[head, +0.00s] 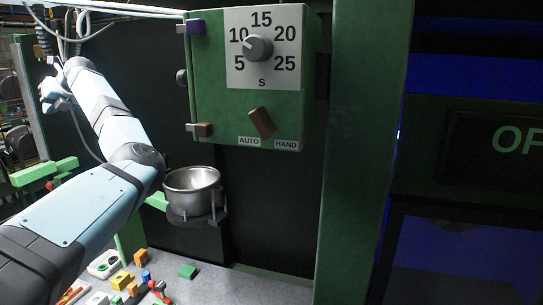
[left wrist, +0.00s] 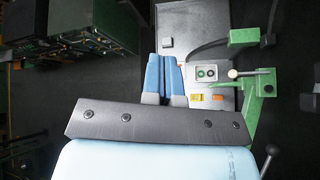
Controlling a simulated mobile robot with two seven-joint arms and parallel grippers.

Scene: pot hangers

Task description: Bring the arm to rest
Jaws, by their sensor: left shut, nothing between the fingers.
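My left arm (head: 110,125) reaches in from the lower left of the head view and bends up and away. Its far end is small at the upper left, and the fingertips are hard to make out there. In the left wrist view my left gripper (left wrist: 163,60) shows two blue fingers lying side by side, shut and empty. A metal pot (head: 193,192) sits on a dark holder to the right of the arm's elbow in the head view. The gripper is well apart from the pot. My right gripper is in neither view.
A green control box (head: 198,75) with a dial (head: 258,48) and a brown switch (head: 262,122) hangs above and right of the pot. A green post (head: 362,130) stands to its right. Several coloured parts lie on a grey surface (head: 225,287) below.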

